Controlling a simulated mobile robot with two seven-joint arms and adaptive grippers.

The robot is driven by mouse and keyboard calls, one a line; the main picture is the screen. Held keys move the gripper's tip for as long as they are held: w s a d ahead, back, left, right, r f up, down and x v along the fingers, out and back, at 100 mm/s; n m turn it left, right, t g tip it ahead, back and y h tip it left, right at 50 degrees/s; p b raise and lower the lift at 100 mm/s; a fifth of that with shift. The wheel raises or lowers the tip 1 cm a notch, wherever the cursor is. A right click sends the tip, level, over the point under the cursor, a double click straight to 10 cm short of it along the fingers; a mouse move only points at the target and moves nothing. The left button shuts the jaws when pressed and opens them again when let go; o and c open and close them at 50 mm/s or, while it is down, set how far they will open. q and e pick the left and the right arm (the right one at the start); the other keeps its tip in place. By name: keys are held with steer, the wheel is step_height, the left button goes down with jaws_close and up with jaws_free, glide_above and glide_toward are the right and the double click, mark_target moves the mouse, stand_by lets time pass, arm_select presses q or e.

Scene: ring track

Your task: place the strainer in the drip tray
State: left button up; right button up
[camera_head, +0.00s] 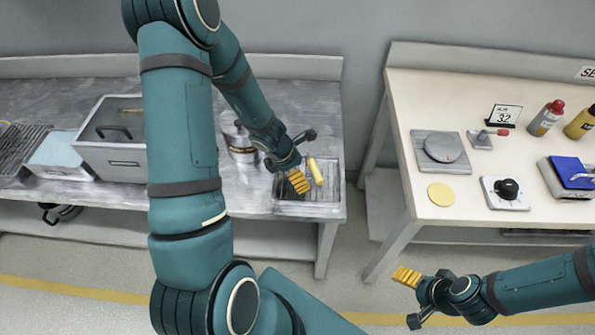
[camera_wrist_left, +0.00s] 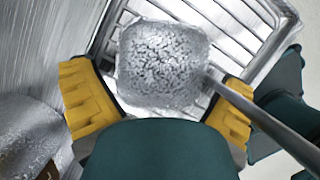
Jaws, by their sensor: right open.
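The strainer (camera_wrist_left: 163,62) shows in the left wrist view as a silvery mesh bowl with a long grey handle running to the lower right. It appears over the slats of the drip tray (camera_wrist_left: 262,18); I cannot tell whether it rests on them. My left gripper (camera_head: 307,176) is over the tray (camera_head: 308,211) in the head view. Its yellow fingers (camera_wrist_left: 158,112) are wide apart on either side of the bowl, with gaps showing, and the handle crosses the right one. I cannot make out the strainer in the head view. My right gripper (camera_head: 411,298) is open and empty, away from the tables.
A metal pot (camera_head: 239,143) stands left of the tray on the steel counter (camera_head: 255,192). A grey lidded box (camera_head: 110,160) is further left. The right table (camera_head: 440,90) carries a scale (camera_head: 441,150), a dial box (camera_head: 505,194) and bottles. A gap separates the tables.

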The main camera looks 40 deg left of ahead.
arm_select(q)
steer(key=p+v, duration=0.7)
steer(key=v, duration=0.5)
steer(key=shift+s+r, duration=0.15)
stand_by(0.5)
